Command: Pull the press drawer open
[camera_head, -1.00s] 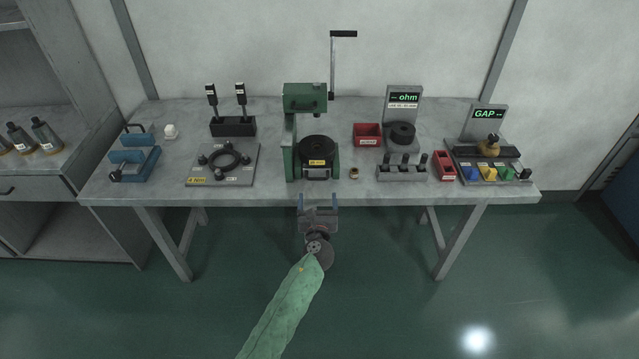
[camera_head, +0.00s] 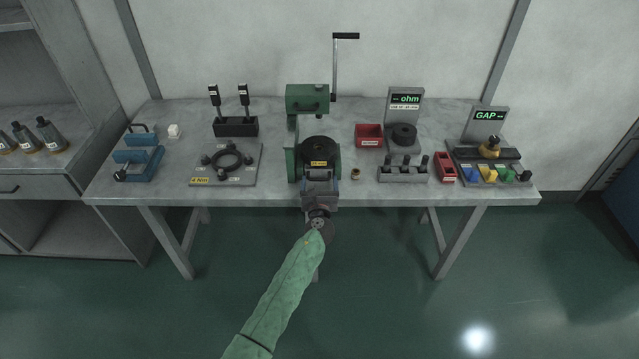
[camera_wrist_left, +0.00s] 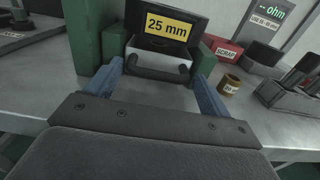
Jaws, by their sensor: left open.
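The green press (camera_head: 307,99) stands at the middle of the bench, with a black round die on it. The press drawer (camera_head: 321,173) is low on its front, under a yellow label. In the left wrist view the drawer (camera_wrist_left: 158,52) has a grey front with a dark bar handle (camera_wrist_left: 157,70) and sits below a "25 mm" label. My left gripper (camera_head: 319,182) is at the bench's front edge before the drawer. Its blue fingers (camera_wrist_left: 158,82) are open, one on each side of the handle, with nothing held. My right gripper is not in view.
A small brass cup (camera_head: 355,174) stands just right of the press. A red scrap bin (camera_head: 368,135) and a grey holder with black pegs (camera_head: 403,174) are farther right. A fixture plate (camera_head: 225,165) lies to the left. The floor before the bench is clear.

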